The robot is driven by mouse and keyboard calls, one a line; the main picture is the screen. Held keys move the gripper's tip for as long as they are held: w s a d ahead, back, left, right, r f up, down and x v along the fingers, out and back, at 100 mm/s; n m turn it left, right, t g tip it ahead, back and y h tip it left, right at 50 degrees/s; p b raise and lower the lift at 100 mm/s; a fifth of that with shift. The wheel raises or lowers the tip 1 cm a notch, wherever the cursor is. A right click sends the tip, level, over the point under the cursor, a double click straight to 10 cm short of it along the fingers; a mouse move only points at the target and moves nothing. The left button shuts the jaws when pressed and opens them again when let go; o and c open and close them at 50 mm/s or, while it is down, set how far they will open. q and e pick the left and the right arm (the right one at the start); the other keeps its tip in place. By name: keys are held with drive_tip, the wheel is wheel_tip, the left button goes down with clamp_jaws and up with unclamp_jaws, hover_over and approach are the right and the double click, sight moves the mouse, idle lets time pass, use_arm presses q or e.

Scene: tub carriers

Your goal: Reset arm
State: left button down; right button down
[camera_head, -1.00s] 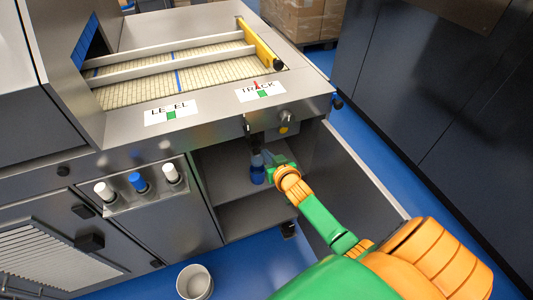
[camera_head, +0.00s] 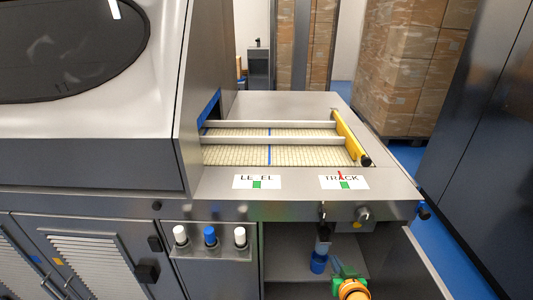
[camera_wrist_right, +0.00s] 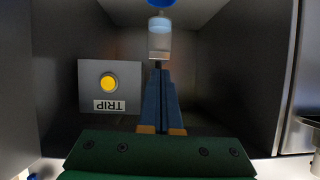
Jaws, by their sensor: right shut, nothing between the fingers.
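My right gripper shows in the right wrist view (camera_wrist_right: 159,74) with its two long blue fingers together and nothing between them. It points into an open cabinet bay. A blue bottle-like part with a clear section (camera_wrist_right: 160,38) lies beyond the fingertips; I cannot tell whether they touch. My left gripper is in no view.
The cabinet door (camera_head: 428,265) stands open to the right of the bay. A yellow button on a TRIP plate (camera_wrist_right: 108,83) is inside the bay. The machine counter (camera_head: 290,184) overhangs it. Stacked cartons (camera_head: 405,80) stand behind at the right.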

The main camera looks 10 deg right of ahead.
drive_tip(key=s+a+f+n+g+y, duration=0.1)
drive_tip(key=s+a+f+g, duration=0.2)
drive_tip(key=s+f, duration=0.6)
drive_tip(key=s+a+f+n+g+y, duration=0.1)
drive_tip(key=s+a+f+n+g, duration=0.2)
drive_tip(key=s+f, duration=0.7)
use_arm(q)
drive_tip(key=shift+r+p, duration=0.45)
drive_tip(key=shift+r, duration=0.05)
use_arm(e)
drive_tip(key=s+a+f+g, duration=0.2)
drive_tip(key=s, duration=0.7)
drive_tip(key=s+a+f+n+g, duration=0.1)
drive_tip(key=s+a+f+g, duration=0.1)
drive_tip(key=s, duration=0.8)
drive_tip(key=shift+s+a+f+g, duration=0.25)
drive_tip(key=shift+f+g, duration=0.45)
drive_tip(key=shift+g, duration=0.1)
idle(0.6)
